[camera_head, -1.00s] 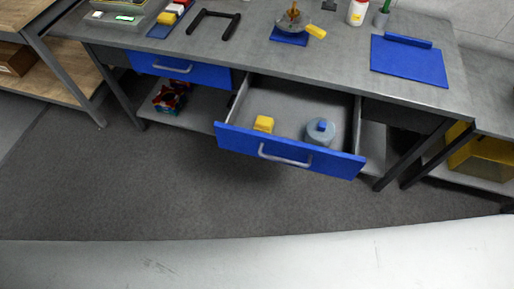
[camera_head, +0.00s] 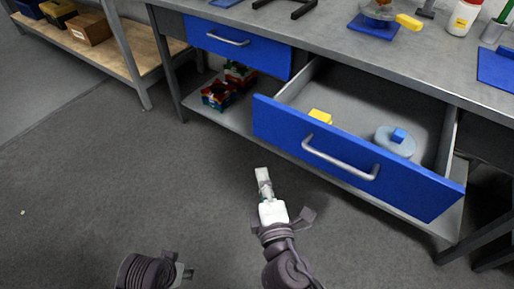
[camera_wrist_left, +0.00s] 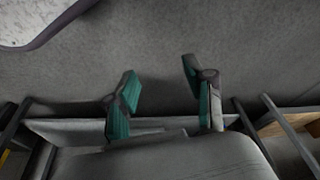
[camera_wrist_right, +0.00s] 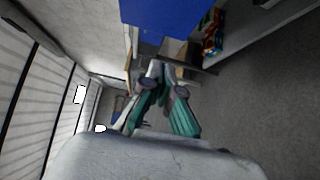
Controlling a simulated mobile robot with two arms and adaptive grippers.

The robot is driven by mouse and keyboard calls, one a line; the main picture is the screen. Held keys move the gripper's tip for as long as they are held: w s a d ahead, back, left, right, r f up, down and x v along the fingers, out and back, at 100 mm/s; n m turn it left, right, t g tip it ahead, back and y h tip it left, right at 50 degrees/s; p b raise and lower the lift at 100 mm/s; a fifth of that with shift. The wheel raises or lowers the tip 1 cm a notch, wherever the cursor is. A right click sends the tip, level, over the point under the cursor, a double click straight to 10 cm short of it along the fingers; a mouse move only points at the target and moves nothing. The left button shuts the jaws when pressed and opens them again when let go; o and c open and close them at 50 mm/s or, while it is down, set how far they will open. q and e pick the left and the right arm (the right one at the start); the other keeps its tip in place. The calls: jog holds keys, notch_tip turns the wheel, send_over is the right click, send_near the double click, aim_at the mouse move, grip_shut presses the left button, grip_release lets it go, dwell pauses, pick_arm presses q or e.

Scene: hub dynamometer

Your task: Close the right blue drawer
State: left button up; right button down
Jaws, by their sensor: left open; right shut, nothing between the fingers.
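The right blue drawer (camera_head: 355,158) is pulled out of the workbench, with a grey handle (camera_head: 340,160) on its front.
The left blue drawer (camera_head: 238,42) is shut. Colored bins (camera_head: 225,88) sit on the lower shelf. A wooden-shelved rack (camera_head: 115,50) stands at the left. The floor (camera_head: 110,180) in front is clear.

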send_near(261, 124)
jog(key=w+a, duration=0.3)
jog(key=shift+w+d+p, duration=0.15)
jog(key=shift+w+d, duration=0.2)
jog(key=shift+w, duration=0.25)
jog(key=shift+w+d+p, duration=0.15)
jog(key=shift+w+d, duration=0.2)
jog(key=shift+w, duration=0.25)
pick_arm(q)
jog(key=shift+f, duration=0.4)
pick_arm(e)
jog(key=shift+w+d, duration=0.2)
jog(key=shift+w, duration=0.1)
jog(key=shift+w, duration=0.1)
